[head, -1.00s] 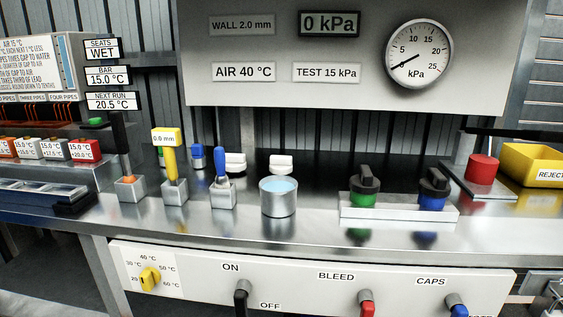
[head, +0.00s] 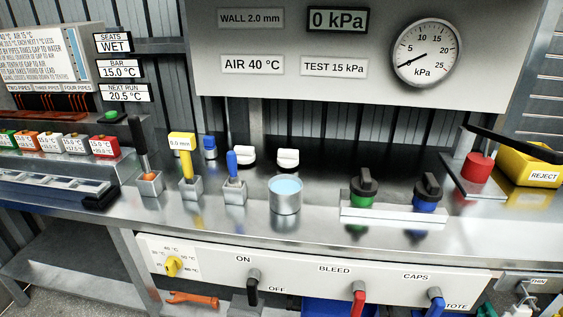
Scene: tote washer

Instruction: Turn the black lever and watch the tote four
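The black lever (head: 252,291) hangs from its pivot on the white front panel, pointing down, between the ON and OFF labels. A blue bin-like thing (head: 330,309) shows at the bottom edge below the panel, mostly cut off. I cannot tell whether it is tote four. The display (head: 338,19) reads 0 kPa, and the dial gauge (head: 426,53) needle points to the low end. Neither gripper is in view.
A red lever (head: 358,303) and a blue lever (head: 437,305) hang right of the black one. A yellow knob (head: 172,266) is at the left. On the bench stand a metal cup (head: 286,196), green and blue valves, and a yellow REJECT bin (head: 530,165).

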